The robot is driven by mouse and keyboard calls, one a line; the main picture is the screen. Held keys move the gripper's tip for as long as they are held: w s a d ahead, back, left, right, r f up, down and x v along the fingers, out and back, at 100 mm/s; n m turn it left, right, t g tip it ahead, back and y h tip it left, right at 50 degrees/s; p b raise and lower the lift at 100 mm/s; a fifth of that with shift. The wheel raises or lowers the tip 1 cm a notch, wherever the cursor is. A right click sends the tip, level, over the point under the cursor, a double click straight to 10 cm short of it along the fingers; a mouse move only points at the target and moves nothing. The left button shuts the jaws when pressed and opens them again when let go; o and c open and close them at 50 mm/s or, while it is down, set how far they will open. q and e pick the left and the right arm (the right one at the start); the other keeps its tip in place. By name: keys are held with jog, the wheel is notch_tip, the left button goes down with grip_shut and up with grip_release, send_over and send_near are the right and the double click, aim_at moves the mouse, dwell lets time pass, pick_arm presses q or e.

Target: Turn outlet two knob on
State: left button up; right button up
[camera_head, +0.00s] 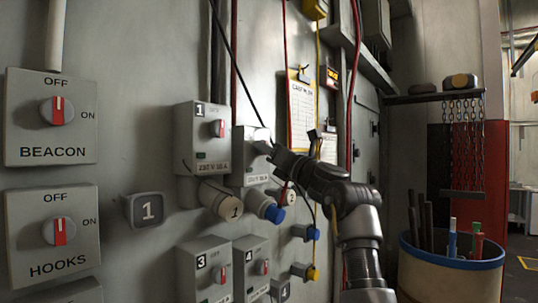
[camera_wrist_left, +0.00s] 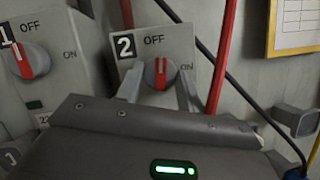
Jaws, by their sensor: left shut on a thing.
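The outlet two box (camera_head: 252,168) is on the grey wall, right of the outlet one box; my gripper hides its knob there. In the left wrist view the outlet two knob (camera_wrist_left: 160,75) shows below the OFF label, with ON to its right. Its red mark stands upright, toward OFF. My left gripper (camera_head: 268,149) is at the front of this box. In the left wrist view the two fingers of my left gripper (camera_wrist_left: 160,84) are on either side of the knob, shut on it. My right gripper is in neither view.
The outlet one box (camera_head: 188,155) is close on the left, with outlets three (camera_head: 190,280) and four (camera_head: 240,272) below. BEACON (camera_head: 80,130) and HOOKS (camera_head: 80,215) switches are far left. A dark cable (camera_wrist_left: 240,85) and red pipe (camera_wrist_left: 222,60) run beside outlet two. A bin (camera_head: 450,268) stands right.

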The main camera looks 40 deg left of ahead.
pick_arm(q)
jog(key=shift+s+r+m+t+h+p, duration=0.15)
jog(key=shift+m+t+h+p, duration=0.6)
jog(key=shift+m, duration=2.3)
jog(key=shift+s+r+m+t+h+p, duration=0.15)
jog(key=shift+m+t+h+p, duration=0.55)
jog(key=shift+m, duration=2.3)
jog(key=shift+r+m+t+h+p, duration=0.25)
jog(key=shift+m+h+p, duration=0.95)
jog(key=shift+m, duration=1.85)
jog(key=shift+h, duration=0.45)
jog(key=shift+b, duration=0.3)
jog(key=o, duration=1)
